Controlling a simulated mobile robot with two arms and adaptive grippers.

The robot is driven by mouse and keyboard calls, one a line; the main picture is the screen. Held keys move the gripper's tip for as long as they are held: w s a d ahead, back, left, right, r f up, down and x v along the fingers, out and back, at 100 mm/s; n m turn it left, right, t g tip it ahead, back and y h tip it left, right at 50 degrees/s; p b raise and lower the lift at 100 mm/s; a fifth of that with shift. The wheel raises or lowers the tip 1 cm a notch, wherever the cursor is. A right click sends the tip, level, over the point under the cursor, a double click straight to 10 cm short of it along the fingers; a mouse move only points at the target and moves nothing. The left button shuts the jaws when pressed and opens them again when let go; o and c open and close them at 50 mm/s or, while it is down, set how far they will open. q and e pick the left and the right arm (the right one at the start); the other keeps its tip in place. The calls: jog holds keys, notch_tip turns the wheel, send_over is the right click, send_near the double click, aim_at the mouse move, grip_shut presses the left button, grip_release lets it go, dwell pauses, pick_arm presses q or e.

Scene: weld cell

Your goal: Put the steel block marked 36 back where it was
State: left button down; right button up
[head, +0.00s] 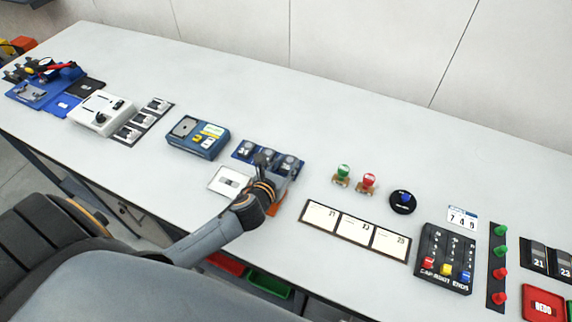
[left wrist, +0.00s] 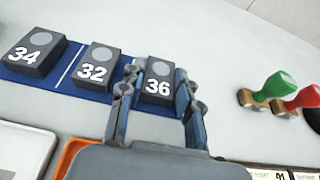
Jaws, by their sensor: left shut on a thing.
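The steel block marked 36 (left wrist: 158,88) is a dark block with a round grey spot on top and white digits. My left gripper (left wrist: 157,80) is shut on it, one finger on each side. Blocks 34 (left wrist: 36,53) and 32 (left wrist: 95,67) stand in a row to its left on a blue mat (left wrist: 67,80) with white divider lines. In the head view my left gripper (head: 270,166) is at the front of the mat (head: 299,170). The underside of block 36 is hidden, so I cannot tell whether it touches the mat. My right gripper is not in view.
A white plate (head: 229,181) lies left of the gripper, and an orange item (head: 277,207) is partly under my arm. Green (head: 343,173) and red (head: 369,182) handled stamps stand to the right. A blue-grey instrument (head: 198,138) is at the left. The bench behind is clear.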

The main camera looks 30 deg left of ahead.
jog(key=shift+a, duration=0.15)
pick_arm(q)
jog(key=shift+f, duration=0.15)
jog(key=c, duration=0.9)
grip_release()
jog(key=shift+c, duration=0.2)
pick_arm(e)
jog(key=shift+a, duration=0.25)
pick_arm(q)
jog(key=shift+r, duration=0.25)
jog(key=b+v, duration=0.1)
jog(key=v, duration=0.9)
jog(key=shift+s, duration=0.35)
jog(key=shift+s+d+r, duration=0.1)
jog(key=shift+s+r, duration=0.2)
jog(key=shift+s, duration=0.3)
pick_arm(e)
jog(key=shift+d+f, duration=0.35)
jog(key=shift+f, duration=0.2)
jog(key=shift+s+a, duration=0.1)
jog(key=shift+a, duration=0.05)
